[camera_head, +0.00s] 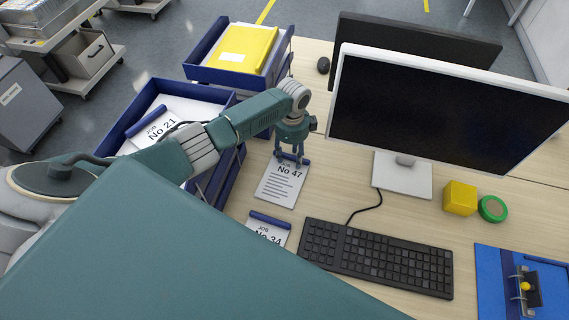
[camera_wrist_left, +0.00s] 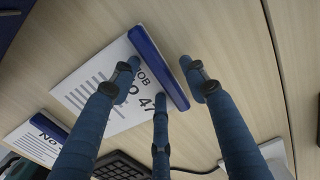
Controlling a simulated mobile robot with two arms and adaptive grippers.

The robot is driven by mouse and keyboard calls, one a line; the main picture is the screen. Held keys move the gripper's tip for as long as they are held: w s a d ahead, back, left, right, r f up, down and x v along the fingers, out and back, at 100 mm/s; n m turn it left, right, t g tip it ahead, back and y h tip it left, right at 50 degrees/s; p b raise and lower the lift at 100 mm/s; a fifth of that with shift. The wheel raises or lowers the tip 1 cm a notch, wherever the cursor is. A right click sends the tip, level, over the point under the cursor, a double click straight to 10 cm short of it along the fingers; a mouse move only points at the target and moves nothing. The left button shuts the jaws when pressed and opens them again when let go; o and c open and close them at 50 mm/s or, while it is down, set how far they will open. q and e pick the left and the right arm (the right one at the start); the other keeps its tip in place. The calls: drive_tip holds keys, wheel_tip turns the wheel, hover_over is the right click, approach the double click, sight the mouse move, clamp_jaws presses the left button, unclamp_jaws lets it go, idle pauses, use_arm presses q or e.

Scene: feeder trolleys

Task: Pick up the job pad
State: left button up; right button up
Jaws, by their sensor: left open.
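A job pad marked No 47 (camera_head: 280,188), white with a blue clip bar along its top edge, lies flat on the desk. My left gripper (camera_head: 291,158) is open and points down over the clip end of this pad. In the left wrist view the fingers (camera_wrist_left: 163,85) are spread around the blue clip (camera_wrist_left: 157,66) of pad No 47 (camera_wrist_left: 105,92), with nothing between them held. Another pad, No 34 (camera_head: 268,232), lies nearer on the desk, partly hidden by my arm. A pad marked No 21 (camera_head: 160,130) lies in a blue tray. My right gripper is not in view.
Blue trays (camera_head: 222,97) stand at the left, the far one holding a yellow folder (camera_head: 243,50). A monitor (camera_head: 440,110) stands right of my gripper. A black keyboard (camera_head: 376,257), yellow cube (camera_head: 460,198), green roll (camera_head: 492,209) and blue fixture (camera_head: 497,285) occupy the desk's right side.

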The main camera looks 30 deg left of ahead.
use_arm(q)
clamp_jaws()
drive_tip(key=shift+r, duration=0.1)
